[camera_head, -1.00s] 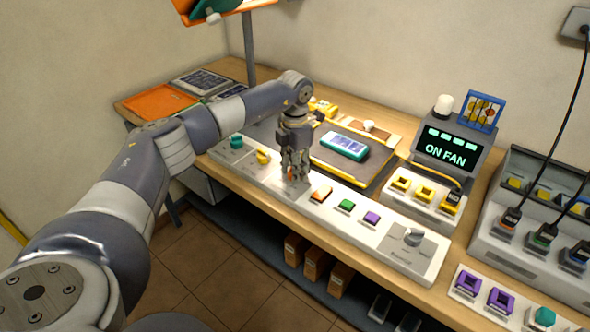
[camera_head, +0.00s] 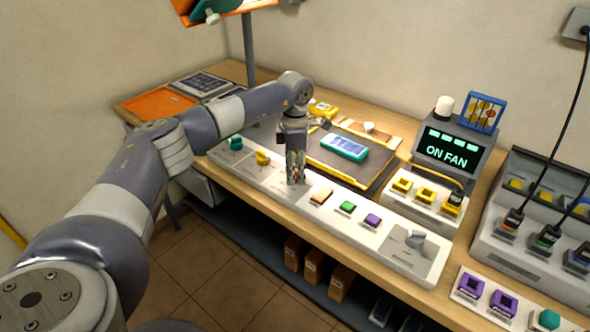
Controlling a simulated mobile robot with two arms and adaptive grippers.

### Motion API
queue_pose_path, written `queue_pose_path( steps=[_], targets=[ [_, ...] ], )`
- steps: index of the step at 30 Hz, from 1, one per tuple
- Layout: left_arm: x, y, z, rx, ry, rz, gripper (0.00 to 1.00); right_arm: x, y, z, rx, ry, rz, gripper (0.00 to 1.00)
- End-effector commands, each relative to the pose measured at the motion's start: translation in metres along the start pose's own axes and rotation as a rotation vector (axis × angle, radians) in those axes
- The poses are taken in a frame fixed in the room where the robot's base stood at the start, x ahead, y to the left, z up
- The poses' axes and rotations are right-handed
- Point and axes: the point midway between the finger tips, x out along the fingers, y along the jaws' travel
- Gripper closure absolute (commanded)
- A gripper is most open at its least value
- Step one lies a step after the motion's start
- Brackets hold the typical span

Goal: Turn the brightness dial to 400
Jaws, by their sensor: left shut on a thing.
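A long white control panel (camera_head: 335,223) runs along the front of the wooden bench. A teal knob (camera_head: 236,143) and a yellow knob (camera_head: 263,157) sit at its left. My left gripper (camera_head: 295,180) points down onto the panel just right of the yellow knob. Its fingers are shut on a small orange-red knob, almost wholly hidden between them. A grey dial (camera_head: 416,238) stands at the panel's right end. I cannot read any dial scale or label, so I cannot tell which is the brightness dial. My right gripper is not in view.
Tan (camera_head: 321,195), green (camera_head: 347,206) and purple (camera_head: 372,220) buttons lie right of my gripper. Behind are a dark tray with a teal device (camera_head: 344,147) and a display reading "ON FAN" (camera_head: 446,148). A socket unit with cables (camera_head: 531,250) stands at the right.

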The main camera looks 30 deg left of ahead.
Motion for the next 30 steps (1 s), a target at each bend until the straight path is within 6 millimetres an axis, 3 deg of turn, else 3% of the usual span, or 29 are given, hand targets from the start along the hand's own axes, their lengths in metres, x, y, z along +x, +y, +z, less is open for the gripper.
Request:
queue_pose_path(
  steps=[8, 9, 11, 23, 30],
  targets=[
    [-0.001, 0.001, 0.001, 0.002, -0.002, 0.003, 0.91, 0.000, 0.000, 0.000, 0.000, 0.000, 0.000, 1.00],
    [-0.001, 0.001, 0.001, 0.002, -0.002, 0.003, 0.60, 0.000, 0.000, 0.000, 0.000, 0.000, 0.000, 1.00],
    [-0.001, 0.001, 0.000, 0.001, -0.002, 0.003, 0.47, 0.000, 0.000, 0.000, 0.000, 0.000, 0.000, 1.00],
    [-0.004, 0.001, 0.000, 0.000, -0.001, 0.002, 0.46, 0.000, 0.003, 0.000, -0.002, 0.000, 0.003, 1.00],
    [-0.044, 0.001, 0.001, -0.001, -0.004, 0.005, 0.46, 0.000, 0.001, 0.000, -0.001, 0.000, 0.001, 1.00]
  ],
)
